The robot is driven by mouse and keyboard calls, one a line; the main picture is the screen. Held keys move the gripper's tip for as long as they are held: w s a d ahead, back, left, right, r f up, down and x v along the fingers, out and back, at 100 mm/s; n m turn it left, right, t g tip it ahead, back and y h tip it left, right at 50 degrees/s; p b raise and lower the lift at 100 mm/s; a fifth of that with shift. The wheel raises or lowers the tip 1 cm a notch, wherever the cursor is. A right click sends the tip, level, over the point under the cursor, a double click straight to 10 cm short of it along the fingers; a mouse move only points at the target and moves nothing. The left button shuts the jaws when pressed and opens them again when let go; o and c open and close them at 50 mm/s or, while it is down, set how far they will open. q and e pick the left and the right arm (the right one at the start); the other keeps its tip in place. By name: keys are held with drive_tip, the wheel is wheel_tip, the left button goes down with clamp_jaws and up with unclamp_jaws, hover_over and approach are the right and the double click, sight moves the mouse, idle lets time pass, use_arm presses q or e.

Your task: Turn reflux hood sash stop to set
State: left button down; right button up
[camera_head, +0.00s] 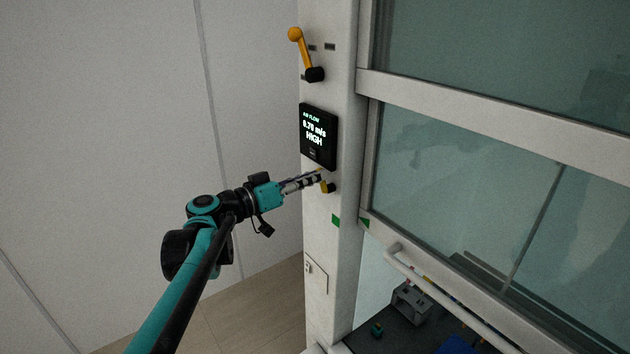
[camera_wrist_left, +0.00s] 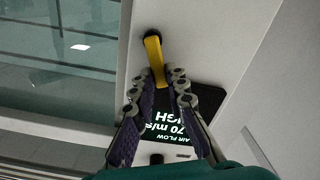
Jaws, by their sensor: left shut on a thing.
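A small yellow lever (camera_head: 324,185) on a black pivot is on the white hood post, just below the air-flow display. I take it for the sash stop. In the left wrist view the lever (camera_wrist_left: 154,58) runs from its black pivot down between my fingers. My left gripper (camera_head: 317,176) is shut on the lever's free end, and its fingers hide part of it. The fingertips also show in the left wrist view (camera_wrist_left: 169,73). No label for the lever's positions is readable. My right gripper is not in view.
A larger yellow handle (camera_head: 300,50) with a ball knob is higher on the post (camera_head: 345,100). The black display (camera_head: 318,137) reads HIGH. The glass sash (camera_head: 450,180) and its white handle bar (camera_head: 440,290) are to the right. A plain wall is left.

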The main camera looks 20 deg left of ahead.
use_arm(q)
drive_tip(key=shift+w+a+f+n+b, duration=0.3)
drive_tip(key=shift+f+n+b, duration=0.3)
drive_tip(key=shift+n, duration=1.55)
drive_tip(key=shift+w+a+f+n+b, duration=0.15)
drive_tip(key=shift+a+f+n+b, duration=0.3)
drive_tip(key=shift+n, duration=1.75)
drive_tip(key=shift+w+a+f+n+b, duration=0.25)
drive_tip(key=shift+f+n+b, duration=0.4)
drive_tip(key=shift+n, duration=1.5)
drive_tip(key=shift+f, duration=0.1)
drive_tip(key=c, duration=1.5)
unclamp_jaws()
drive_tip(key=shift+c, duration=0.2)
drive_tip(key=v, duration=1.2)
